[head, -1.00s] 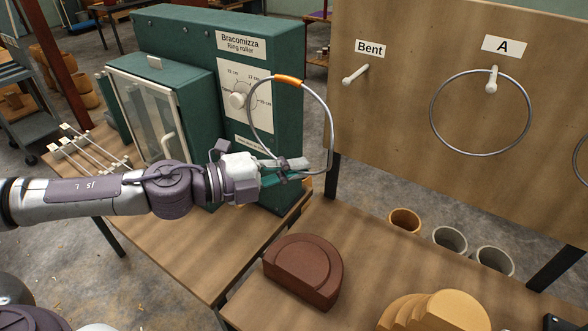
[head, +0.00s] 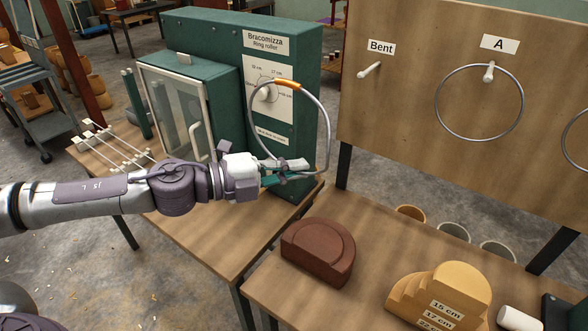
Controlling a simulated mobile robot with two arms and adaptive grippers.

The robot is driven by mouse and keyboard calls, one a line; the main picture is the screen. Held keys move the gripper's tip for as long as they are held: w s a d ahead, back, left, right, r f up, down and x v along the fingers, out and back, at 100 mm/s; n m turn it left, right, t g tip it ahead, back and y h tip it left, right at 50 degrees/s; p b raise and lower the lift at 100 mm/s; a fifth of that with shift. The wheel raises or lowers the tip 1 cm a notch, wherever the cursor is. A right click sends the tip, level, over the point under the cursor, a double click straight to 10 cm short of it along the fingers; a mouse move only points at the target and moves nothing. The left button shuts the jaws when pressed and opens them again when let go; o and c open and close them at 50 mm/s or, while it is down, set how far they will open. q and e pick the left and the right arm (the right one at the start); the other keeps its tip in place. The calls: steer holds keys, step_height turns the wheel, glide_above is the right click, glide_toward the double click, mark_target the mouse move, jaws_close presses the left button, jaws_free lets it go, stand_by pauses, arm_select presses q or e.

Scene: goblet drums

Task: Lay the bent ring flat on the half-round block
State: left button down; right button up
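The bent ring (head: 328,125) is a thin grey metal hoop with an orange band at its top. It stands roughly upright in the air in front of the green ring roller. My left gripper (head: 300,167) is shut on the ring's lower part and holds it above and behind the half-round block. The half-round block (head: 318,250) is reddish brown with a raised step on top. It lies on the wooden table with nothing on it. My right gripper is not in view.
The green ring roller (head: 210,32) stands behind on another table. A pegboard at right has an empty peg labelled Bent (head: 370,69) and a ring on peg A (head: 480,137). A yellow stepped block (head: 445,290) and a white cylinder (head: 518,320) are at front right.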

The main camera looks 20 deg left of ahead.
arm_select(q)
steer(key=shift+s, duration=0.15)
steer(key=s+a+r+p, duration=0.1)
steer(key=s+r+p, duration=0.1)
steer(key=s+r, duration=0.2)
steer(key=shift+s+r, duration=0.25)
steer(key=shift+r, duration=0.7)
